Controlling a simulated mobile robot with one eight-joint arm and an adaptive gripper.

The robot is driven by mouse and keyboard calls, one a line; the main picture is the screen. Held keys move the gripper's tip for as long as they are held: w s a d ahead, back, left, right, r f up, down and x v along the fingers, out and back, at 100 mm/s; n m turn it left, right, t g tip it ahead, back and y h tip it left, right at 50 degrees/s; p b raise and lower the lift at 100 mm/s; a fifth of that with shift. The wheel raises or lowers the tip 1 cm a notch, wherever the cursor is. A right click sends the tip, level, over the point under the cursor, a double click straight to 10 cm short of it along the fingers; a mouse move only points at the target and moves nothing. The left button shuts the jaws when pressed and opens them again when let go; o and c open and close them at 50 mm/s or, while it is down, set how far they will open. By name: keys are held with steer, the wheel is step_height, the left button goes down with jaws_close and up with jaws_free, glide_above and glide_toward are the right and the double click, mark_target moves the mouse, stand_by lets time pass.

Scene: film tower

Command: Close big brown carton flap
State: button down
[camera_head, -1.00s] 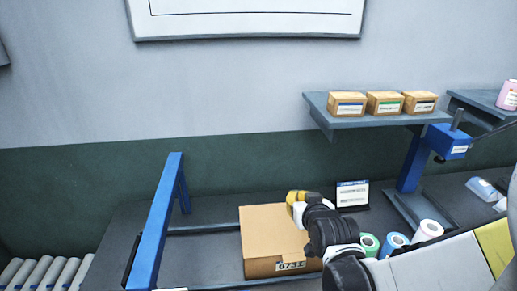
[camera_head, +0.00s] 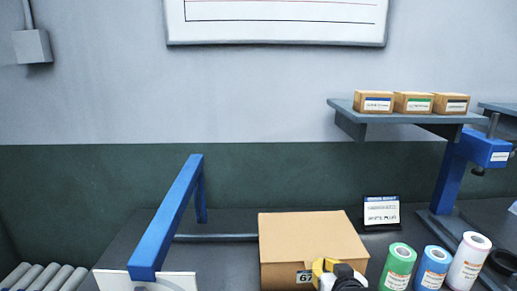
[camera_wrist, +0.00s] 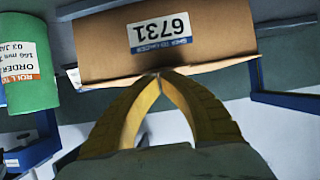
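The big brown carton (camera_head: 310,232) stands on the dark bench in the head view, its top looking flat and covered. In the wrist view the carton (camera_wrist: 110,50) appears upside down, with its label reading 6731. A thin flap edge (camera_wrist: 110,82) juts out a little along its top; I cannot tell whether it lies fully down. Contact with the edge is unclear.
Green (camera_head: 398,266), blue (camera_head: 432,268) and white (camera_head: 469,262) rolls stand right of the carton. A small sign (camera_head: 381,212) is behind it. A blue frame (camera_head: 168,220) rises at the left. A shelf (camera_head: 410,114) with small boxes hangs above right.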

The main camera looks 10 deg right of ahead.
steer(key=shift+s+f, duration=0.1)
steer(key=shift+f, duration=0.35)
steer(key=shift+f+b, duration=0.1)
steer(key=shift+b, duration=0.2)
